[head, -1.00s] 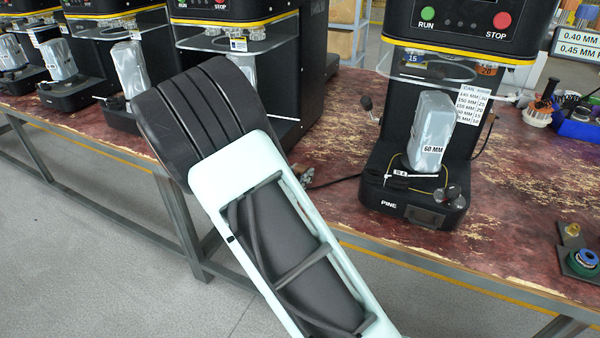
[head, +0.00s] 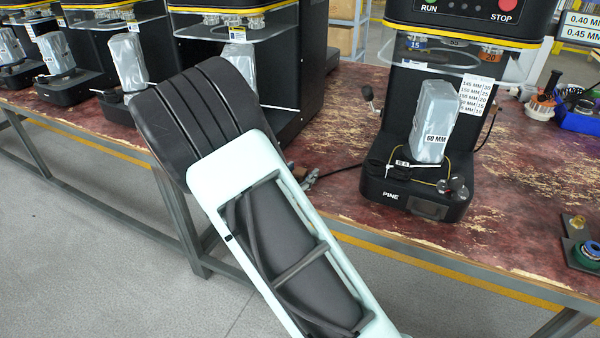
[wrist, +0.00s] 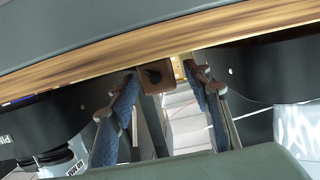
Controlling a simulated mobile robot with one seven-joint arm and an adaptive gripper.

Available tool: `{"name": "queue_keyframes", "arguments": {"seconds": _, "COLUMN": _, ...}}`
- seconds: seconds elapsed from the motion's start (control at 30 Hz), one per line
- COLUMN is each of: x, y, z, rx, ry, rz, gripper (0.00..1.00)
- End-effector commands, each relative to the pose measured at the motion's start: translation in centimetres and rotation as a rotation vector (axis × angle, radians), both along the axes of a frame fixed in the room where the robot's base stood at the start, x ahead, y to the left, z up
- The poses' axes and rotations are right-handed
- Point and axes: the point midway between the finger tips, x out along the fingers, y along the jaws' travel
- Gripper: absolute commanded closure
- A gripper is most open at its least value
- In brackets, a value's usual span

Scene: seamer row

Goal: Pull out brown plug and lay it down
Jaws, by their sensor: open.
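A small brown block (wrist: 157,75) with a dark round spot on its face, which looks like the brown plug, shows in the wrist view at the wooden edge. It sits between the tips of my gripper (wrist: 161,82), nearer the left finger. The two blue-padded fingers are apart on either side of it; I cannot tell whether the left one touches it. In the head view my arm hides the gripper. A brown and grey piece at a dark cable's end (head: 311,177) shows just right of my arm; I cannot tell whether it is the plug.
A black PINE machine (head: 400,200) holding a grey wrapped can marked 60 MM (head: 434,120) stands on the worn red bench (head: 340,205). More such machines stand left. A blue tray (head: 580,120) lies far right. The bench between my arm and the PINE machine is mostly clear.

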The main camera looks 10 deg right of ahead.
Motion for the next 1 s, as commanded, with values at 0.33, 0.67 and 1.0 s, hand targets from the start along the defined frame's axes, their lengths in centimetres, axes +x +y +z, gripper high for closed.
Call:
{"name": "queue_keyframes", "arguments": {"seconds": 0.33, "x": -3.1, "y": 2.5, "z": 1.0, "rx": 0.002, "ry": -0.001, "rz": 0.005, "gripper": 0.55}}
{"name": "queue_keyframes", "arguments": {"seconds": 0.67, "x": -8.1, "y": 6.0, "z": 2.6, "rx": 0.001, "ry": -0.001, "rz": 0.003, "gripper": 0.55}}
{"name": "queue_keyframes", "arguments": {"seconds": 1.0, "x": -9.4, "y": 6.8, "z": 3.0, "rx": -0.001, "ry": -0.001, "rz": 0.0, "gripper": 0.55}}
